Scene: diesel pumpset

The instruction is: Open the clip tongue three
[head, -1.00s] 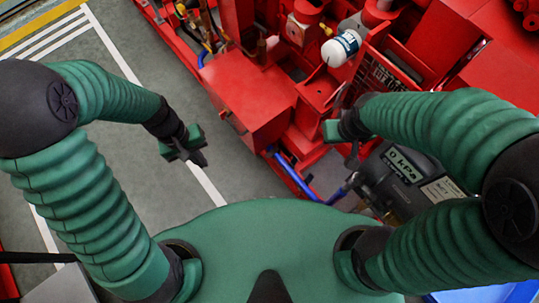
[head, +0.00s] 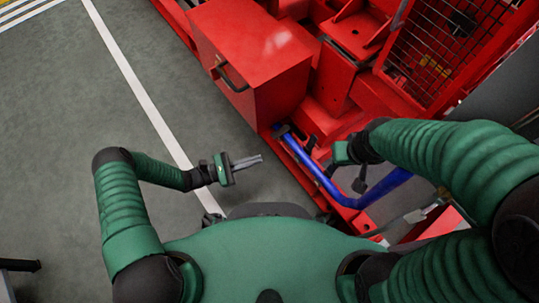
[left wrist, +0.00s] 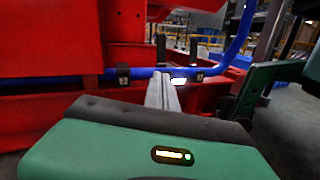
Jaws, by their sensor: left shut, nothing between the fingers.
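In the left wrist view, a blue hose (left wrist: 143,73) runs along a red rail and bends up at the right. A black clip with a small white tag (left wrist: 122,76) is on it. A tag reading 3 (left wrist: 200,77) marks clip three farther right, below a dark upright tongue (left wrist: 193,49). Another dark upright piece (left wrist: 161,50) stands left of it. My left gripper (head: 260,160) is shut and empty, apart from the hose; its pale fingers (left wrist: 162,92) point toward the rail and partly hide the clips. My right gripper (head: 360,180) is near the hose (head: 350,201); its jaw state is unclear.
A red box with a handle (head: 250,60) stands beyond my left gripper, on the red pumpset frame. A wire mesh guard (head: 435,60) is at the upper right. The grey floor (head: 100,90) at the left, with a white line, is clear.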

